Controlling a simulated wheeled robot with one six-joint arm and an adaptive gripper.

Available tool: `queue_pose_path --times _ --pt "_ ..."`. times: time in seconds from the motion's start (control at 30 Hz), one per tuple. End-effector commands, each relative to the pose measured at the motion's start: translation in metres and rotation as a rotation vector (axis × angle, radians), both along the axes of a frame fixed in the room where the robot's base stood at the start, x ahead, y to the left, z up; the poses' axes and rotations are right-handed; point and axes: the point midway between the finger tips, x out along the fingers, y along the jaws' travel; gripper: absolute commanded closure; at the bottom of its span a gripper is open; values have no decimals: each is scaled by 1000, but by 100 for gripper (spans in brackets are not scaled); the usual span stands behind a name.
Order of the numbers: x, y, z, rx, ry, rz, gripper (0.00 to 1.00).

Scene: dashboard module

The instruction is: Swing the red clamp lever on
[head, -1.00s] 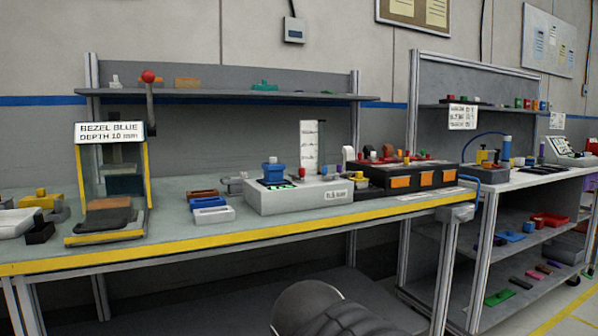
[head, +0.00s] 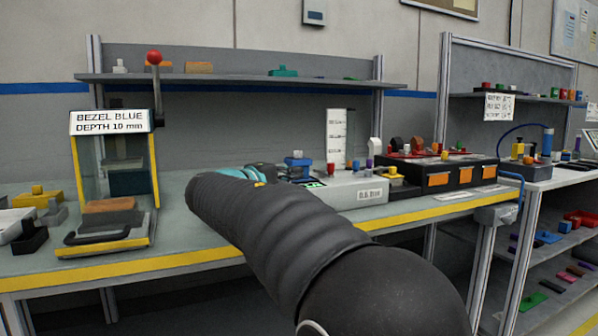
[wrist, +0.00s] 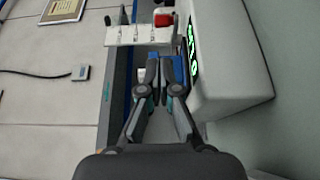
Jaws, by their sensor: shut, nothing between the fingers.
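A small red part (head: 331,168), possibly the clamp lever, stands on the pale grey fixture box (head: 345,193) in front of a tall white printed card. A red block (wrist: 162,19) shows near the top of the wrist view, against a white panel; it seems to be the same part. My gripper (wrist: 157,66) is shut and empty, with its fingertips beside a blue block (wrist: 181,70) and short of the red part. The blue block also shows on the box in the head view (head: 297,163). In the head view my arm hides most of my gripper (head: 262,172).
A press-like stand with a red-knobbed lever (head: 154,57) and a "BEZEL BLUE" sign (head: 110,121) is at left. A black box with orange panels (head: 437,180) stands right of the fixture box. A shelf (head: 230,79) runs behind the bench.

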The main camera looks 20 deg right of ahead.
Motion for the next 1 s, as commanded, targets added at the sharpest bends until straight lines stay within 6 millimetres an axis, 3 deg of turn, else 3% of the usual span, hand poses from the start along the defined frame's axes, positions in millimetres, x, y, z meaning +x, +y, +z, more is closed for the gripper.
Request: queue_pose_path --times 0.3,0.5,1.0 --pt "23 -51 1 1 2 -9 100" --pt "37 -72 1 1 2 -6 100" --pt "43 -80 0 3 1 -1 100"
